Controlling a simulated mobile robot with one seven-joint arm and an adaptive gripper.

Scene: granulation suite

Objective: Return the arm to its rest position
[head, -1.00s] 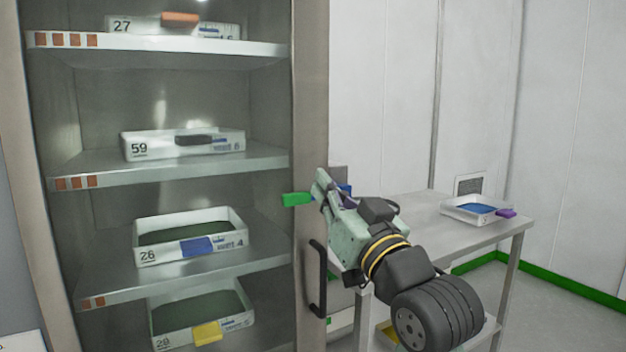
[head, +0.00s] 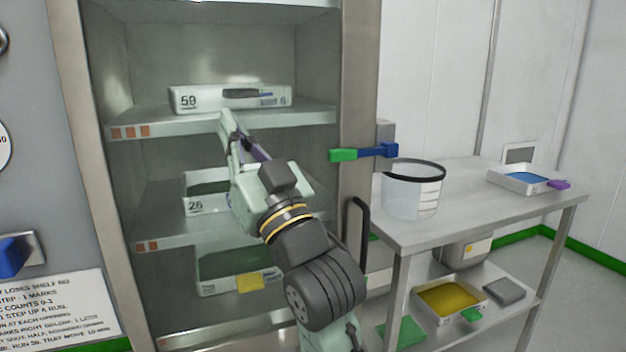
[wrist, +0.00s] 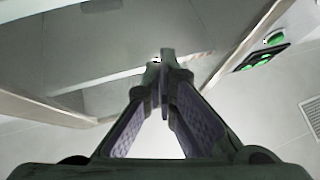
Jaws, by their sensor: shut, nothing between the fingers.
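The tray marked 59 (head: 185,98) sits on the shelf just above and behind the fingertips. I cannot tell how far the fingertips are from the shelf edge.
A blue and green handle (head: 362,153) sticks out by the cabinet's right post. A clear bucket (head: 410,198) and a blue-filled tray (head: 505,180) stand on the steel table (head: 465,215) at right. A yellow-filled tray (head: 480,302) is on its lower shelf. A sign (head: 60,310) is at left.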

